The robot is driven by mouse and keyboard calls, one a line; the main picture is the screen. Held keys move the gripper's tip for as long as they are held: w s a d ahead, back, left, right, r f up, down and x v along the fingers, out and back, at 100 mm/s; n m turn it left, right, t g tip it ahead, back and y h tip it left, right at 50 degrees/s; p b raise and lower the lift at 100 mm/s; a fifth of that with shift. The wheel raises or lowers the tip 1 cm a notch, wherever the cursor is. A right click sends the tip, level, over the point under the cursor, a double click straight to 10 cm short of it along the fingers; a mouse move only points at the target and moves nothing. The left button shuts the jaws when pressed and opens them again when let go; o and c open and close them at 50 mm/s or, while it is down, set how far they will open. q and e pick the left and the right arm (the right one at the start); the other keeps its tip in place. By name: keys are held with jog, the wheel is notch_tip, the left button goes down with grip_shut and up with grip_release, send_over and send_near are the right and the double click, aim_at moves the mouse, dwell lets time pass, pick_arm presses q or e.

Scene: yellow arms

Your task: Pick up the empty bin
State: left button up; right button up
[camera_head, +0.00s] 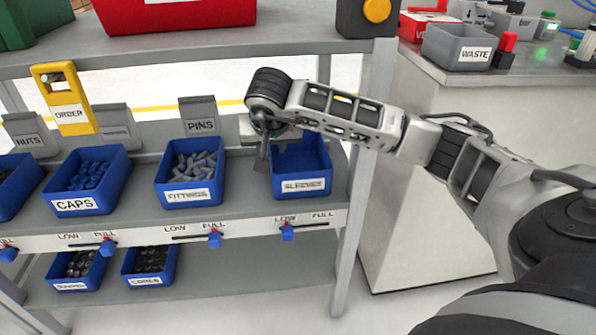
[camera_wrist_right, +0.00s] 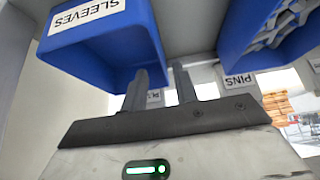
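The blue bin labelled SLEEVES (camera_head: 302,170) stands at the right end of the upper shelf, and its inside looks empty. It also shows upside down in the right wrist view (camera_wrist_right: 105,45). My right gripper (camera_head: 262,160) points down at the bin's left side in the head view. In the right wrist view its two fingers (camera_wrist_right: 160,88) are apart, one overlapping the bin and one just outside its side wall. I cannot tell whether they touch the wall. My left gripper is not in view.
The blue FITTINGS bin (camera_head: 190,180), holding grey parts, stands left of the gripper, and the CAPS bin (camera_head: 87,180) stands further left. A shelf post (camera_head: 352,190) is close on the right. The upper board (camera_head: 200,55) lies above. A grey WASTE bin (camera_head: 458,48) sits on the right counter.

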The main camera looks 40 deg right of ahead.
jog(key=shift+x, duration=0.9)
jog(key=b+x, duration=0.2)
jog(key=x, duration=0.3)
jog(key=shift+a, duration=0.15)
jog(key=shift+w+f, duration=0.1)
jog(key=shift+f, duration=0.05)
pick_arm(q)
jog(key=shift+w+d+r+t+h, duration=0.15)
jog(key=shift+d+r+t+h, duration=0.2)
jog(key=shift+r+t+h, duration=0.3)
pick_arm(e)
grip_shut()
